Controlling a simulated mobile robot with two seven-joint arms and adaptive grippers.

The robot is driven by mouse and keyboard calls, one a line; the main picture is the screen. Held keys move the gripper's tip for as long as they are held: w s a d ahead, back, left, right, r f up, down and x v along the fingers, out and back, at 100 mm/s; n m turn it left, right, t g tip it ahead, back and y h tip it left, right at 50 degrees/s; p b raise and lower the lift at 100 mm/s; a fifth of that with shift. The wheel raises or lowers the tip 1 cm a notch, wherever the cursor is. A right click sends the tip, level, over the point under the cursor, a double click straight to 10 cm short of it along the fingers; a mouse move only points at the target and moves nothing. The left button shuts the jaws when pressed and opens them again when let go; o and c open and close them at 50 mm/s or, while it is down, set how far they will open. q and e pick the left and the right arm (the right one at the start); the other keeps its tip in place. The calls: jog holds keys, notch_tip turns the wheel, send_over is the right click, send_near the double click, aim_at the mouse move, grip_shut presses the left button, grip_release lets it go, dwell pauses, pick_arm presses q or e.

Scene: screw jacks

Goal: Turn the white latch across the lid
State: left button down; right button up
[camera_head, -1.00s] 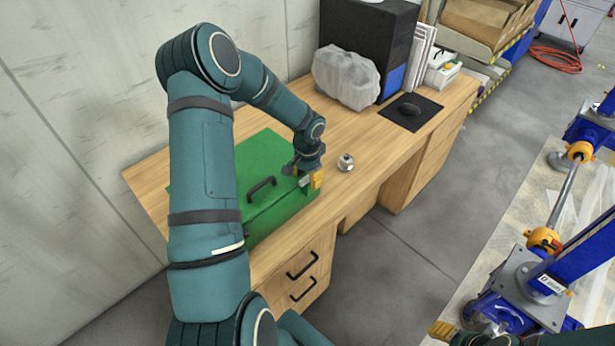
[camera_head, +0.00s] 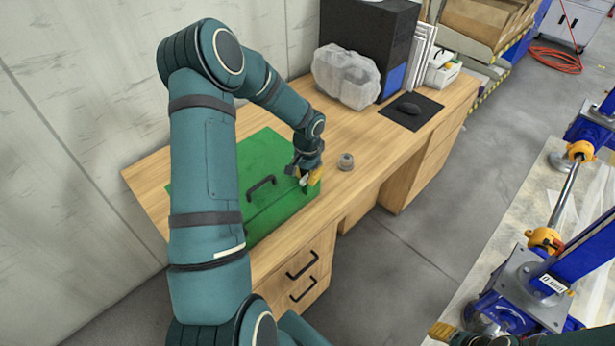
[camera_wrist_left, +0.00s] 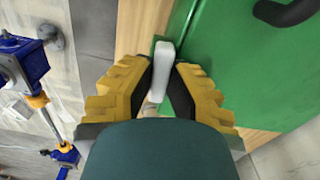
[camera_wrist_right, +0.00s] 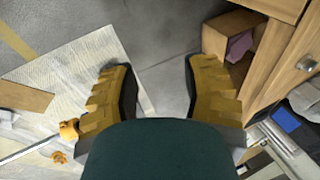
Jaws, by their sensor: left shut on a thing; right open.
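The green box (camera_head: 277,220) with a flat lid (camera_head: 262,158) and a black handle (camera_head: 261,185) stands on the wooden desk. The white latch (camera_wrist_left: 161,72) sits at the lid's edge and shows between my left fingers in the left wrist view. My left gripper (camera_head: 309,180) is at the box's right edge, its yellow fingers (camera_wrist_left: 162,75) shut on the latch from both sides. The latch's far end sticks out past the fingertips; its base is hidden. My right gripper (camera_wrist_right: 158,75) is open and empty, away from the desk over the floor.
A small grey metal part (camera_head: 346,162) stands on the desk right of the box. Further back are a wrapped lump (camera_head: 346,77), a black computer tower (camera_head: 370,45) and a mouse on a dark pad (camera_head: 427,117). Blue screw jacks (camera_head: 520,285) stand at the right.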

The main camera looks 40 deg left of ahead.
pick_arm(q)
jog(key=shift+f+n+b, duration=0.2)
jog(key=shift+n+b, duration=0.35)
jog(key=shift+n, duration=0.25)
jog(key=shift+n+b, duration=0.6)
jog(key=shift+n, duration=0.3)
jog(key=n+b, duration=0.1)
jog(key=n, duration=0.1)
jog(key=shift+n, duration=0.4)
jog(key=shift+n+b, duration=0.35)
jog(key=shift+n, duration=0.55)
jog(key=n, duration=0.3)
jog(key=shift+d+r+n, duration=0.1)
jog(key=shift+n, duration=0.2)
jog(key=n+p, duration=0.1)
jog(key=n, duration=0.3)
jog(key=shift+s+n, duration=0.1)
jog(key=shift+n, duration=0.3)
